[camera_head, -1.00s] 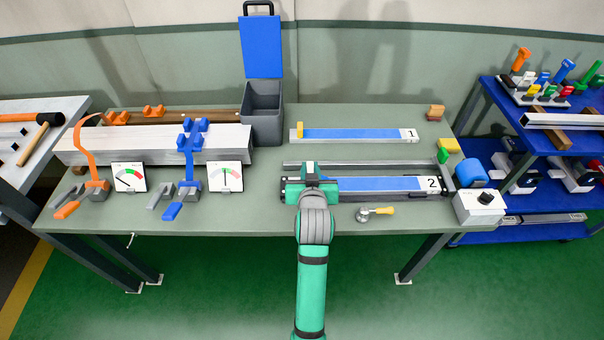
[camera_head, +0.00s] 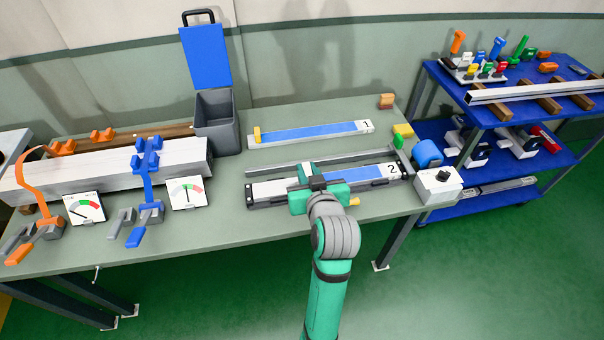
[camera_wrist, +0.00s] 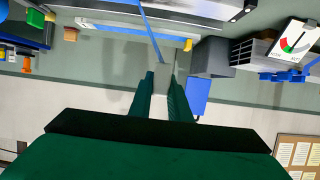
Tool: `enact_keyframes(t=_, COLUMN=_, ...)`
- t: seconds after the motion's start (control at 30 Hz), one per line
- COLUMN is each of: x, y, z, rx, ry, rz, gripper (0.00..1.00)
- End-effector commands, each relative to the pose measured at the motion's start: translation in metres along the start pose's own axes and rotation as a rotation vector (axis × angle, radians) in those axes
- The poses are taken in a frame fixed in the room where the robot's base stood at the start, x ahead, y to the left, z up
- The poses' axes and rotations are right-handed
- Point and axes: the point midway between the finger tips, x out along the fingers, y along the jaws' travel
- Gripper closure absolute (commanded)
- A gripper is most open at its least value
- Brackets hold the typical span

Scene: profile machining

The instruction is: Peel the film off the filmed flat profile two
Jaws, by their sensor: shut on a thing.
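Flat profile two (camera_head: 268,192), marked 2, lies in a dark-ended holder at the table's front right. Blue film (camera_head: 362,174) covers its right part, and its left part shows bare grey. My gripper (camera_head: 314,182) is above the profile's middle. In the wrist view my gripper (camera_wrist: 161,82) is shut on the film, whose loose blue strip (camera_wrist: 150,30) runs up from the fingertips to the picture's top edge. The held end is partly hidden between the fingers. My gripper and arm hide part of the profile in the head view.
Profile one (camera_head: 366,126), with blue film and a yellow tab (camera_head: 257,135), lies behind. An open grey bin (camera_head: 217,125) stands at the back. A white button box (camera_head: 437,186) is at the right. Clamps and gauges (camera_head: 187,193) stand left.

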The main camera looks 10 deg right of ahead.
Motion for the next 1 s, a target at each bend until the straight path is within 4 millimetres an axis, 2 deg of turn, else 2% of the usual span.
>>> enact_keyframes(t=0.5, x=-0.009, y=0.018, z=-0.023, rx=-0.001, ry=0.002, rz=0.0, gripper=1.0)
enact_keyframes(t=1.0, x=-0.011, y=0.021, z=-0.026, rx=-0.001, ry=0.002, rz=0.0, gripper=1.0)
